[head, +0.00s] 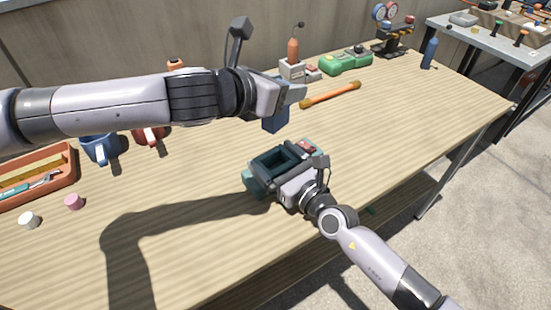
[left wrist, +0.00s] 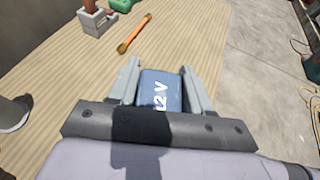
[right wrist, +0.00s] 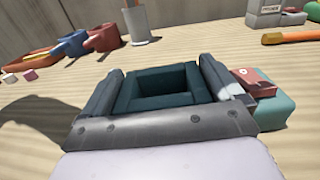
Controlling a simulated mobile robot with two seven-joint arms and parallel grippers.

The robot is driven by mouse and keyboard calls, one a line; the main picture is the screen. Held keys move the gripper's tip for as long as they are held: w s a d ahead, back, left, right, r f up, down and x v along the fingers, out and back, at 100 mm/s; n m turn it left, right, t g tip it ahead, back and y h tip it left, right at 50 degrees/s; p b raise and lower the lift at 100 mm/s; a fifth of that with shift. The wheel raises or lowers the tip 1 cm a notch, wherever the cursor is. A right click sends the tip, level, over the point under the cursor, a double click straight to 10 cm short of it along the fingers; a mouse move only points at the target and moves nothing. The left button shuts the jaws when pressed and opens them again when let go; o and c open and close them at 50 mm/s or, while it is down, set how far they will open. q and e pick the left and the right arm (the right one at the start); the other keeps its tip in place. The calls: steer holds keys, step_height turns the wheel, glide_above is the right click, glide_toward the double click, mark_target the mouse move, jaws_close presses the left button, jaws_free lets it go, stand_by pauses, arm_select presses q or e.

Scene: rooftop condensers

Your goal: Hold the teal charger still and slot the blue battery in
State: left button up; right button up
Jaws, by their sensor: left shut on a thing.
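The blue battery (head: 275,123) is held in my left gripper (head: 284,97), above the table and beyond the charger. The left wrist view shows the battery (left wrist: 160,90) between both fingers, with white "12 V" lettering. The teal charger (head: 257,187) stands on the table with its dark square socket facing up and empty. My right gripper (head: 290,175) is shut on the charger's socket block. In the right wrist view a finger lies along each side of the socket (right wrist: 165,85). The charger's base and red part (right wrist: 255,82) show to the right.
An orange bar-like tool (head: 330,95) lies beyond the battery. A green case (head: 345,60) and a grey holder (head: 292,70) stand at the back. Blue (head: 100,150) and red mugs, an orange tray (head: 40,172) and small pink and white pieces are at left. The near table is clear.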

mark_target(284, 124)
arm_select(q)
steer(key=shift+s+d+f+m+g+h, duration=0.1)
steer(key=shift+f+m+g+h, duration=0.3)
steer(key=shift+f, duration=0.6)
steer(key=shift+a+f+m+g+h, duration=0.1)
steer(key=shift+f+m+g+h, duration=0.25)
steer(key=shift+f, duration=0.6)
steer(key=shift+s+d+f+m+g+h, duration=0.1)
steer(key=shift+f+m+g+h, duration=0.3)
steer(key=shift+f, duration=1.8)
steer(key=shift+f, duration=0.3)
steer(key=shift+f, duration=0.35)
steer(key=shift+f, duration=0.1)
steer(key=shift+f, duration=0.5)
steer(key=shift+f, duration=0.35)
steer(key=shift+f, duration=0.25)
steer(key=shift+f, duration=0.2)
